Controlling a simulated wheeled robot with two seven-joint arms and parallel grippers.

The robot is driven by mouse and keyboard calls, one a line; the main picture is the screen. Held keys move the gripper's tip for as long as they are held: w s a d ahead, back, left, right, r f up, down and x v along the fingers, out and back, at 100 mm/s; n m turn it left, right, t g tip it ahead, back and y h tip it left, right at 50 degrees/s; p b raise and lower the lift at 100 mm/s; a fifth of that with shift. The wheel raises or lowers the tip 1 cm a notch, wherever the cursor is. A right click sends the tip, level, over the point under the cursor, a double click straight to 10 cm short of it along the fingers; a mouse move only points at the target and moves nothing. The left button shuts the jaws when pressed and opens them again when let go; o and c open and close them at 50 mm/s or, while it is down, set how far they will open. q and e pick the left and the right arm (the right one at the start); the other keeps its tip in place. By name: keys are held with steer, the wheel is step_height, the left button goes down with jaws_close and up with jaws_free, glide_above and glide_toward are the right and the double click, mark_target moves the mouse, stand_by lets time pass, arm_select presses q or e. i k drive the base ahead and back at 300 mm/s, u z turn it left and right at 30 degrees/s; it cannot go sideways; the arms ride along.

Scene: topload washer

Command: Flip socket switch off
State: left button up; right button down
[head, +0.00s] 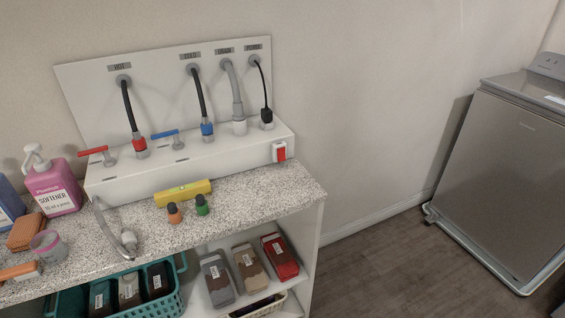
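The socket switch (279,152) is a small white plate with a red rocker. It sits on the front face of the white connection box (190,168), near its right end. Whether the rocker is tilted to on or off is too small to tell. Above it, a black power plug (266,115) with a black cable stands upright on the box, under a label that seems to read POWER. Neither of my grippers shows in the head view.
Shelves below hold boxes and a teal basket (180,293). A washer (510,165) stands right; floor between is clear.

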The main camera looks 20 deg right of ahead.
mark_target(281, 157)
steer(key=u, duration=0.3)
steer(key=i, duration=0.85)
steer(key=z, duration=0.1)
